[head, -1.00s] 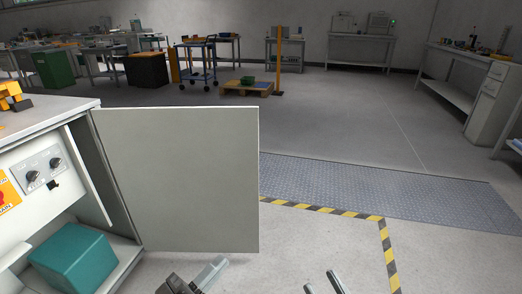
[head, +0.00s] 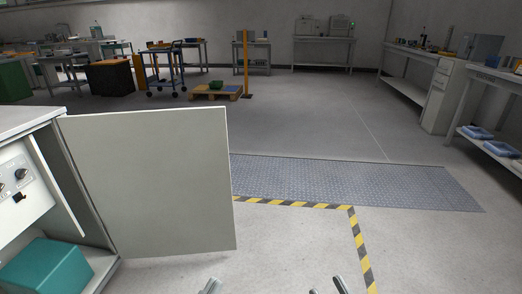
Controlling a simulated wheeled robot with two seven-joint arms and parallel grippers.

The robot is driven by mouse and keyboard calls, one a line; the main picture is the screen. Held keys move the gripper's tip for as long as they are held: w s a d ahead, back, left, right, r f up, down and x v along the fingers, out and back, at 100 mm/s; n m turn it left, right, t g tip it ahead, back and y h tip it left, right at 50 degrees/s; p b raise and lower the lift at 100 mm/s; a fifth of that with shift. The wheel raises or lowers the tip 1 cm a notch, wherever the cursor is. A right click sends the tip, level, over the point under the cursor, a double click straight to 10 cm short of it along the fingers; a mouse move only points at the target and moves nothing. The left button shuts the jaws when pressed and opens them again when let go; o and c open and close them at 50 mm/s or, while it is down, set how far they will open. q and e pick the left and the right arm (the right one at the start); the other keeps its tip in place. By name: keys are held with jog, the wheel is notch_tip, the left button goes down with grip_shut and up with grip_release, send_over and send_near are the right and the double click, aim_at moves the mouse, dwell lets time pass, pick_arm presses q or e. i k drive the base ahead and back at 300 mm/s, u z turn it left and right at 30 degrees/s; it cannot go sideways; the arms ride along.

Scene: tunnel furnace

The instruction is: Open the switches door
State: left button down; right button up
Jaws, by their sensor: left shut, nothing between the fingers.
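The switches door (head: 150,185) is a flat light-grey panel. It stands swung wide open, hinged at the right side of the white cabinet (head: 28,122) at the left edge. Inside the cabinet, part of a switch panel with black knobs (head: 20,174) shows. My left gripper (head: 211,286) shows only as a tip at the bottom edge, below the door and apart from it in the picture; it is shut and empty. My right gripper (head: 328,287) shows at the bottom edge, right of the door, with its two fingertips apart and nothing between them.
A teal box (head: 45,268) sits in the cabinet's lower part. Yellow-black floor tape (head: 300,204) and a metal floor plate (head: 350,181) lie beyond the door. The floor right of the door is clear. A workbench (head: 490,150) stands at the right.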

aim_at(159, 182)
jog(key=z, duration=0.85)
jog(key=k, duration=1.15)
jog(key=z, duration=0.75)
jog(key=i, duration=1.2)
jog(key=u, duration=0.4)
jog(key=i, duration=2.75)
jog(key=u, duration=0.75)
jog(key=i, duration=1.85)
jog(key=u, duration=1.85)
jog(key=i, duration=1.05)
jog(key=u, duration=1.35)
jog(key=i, duration=0.25)
jog(key=u, duration=0.05)
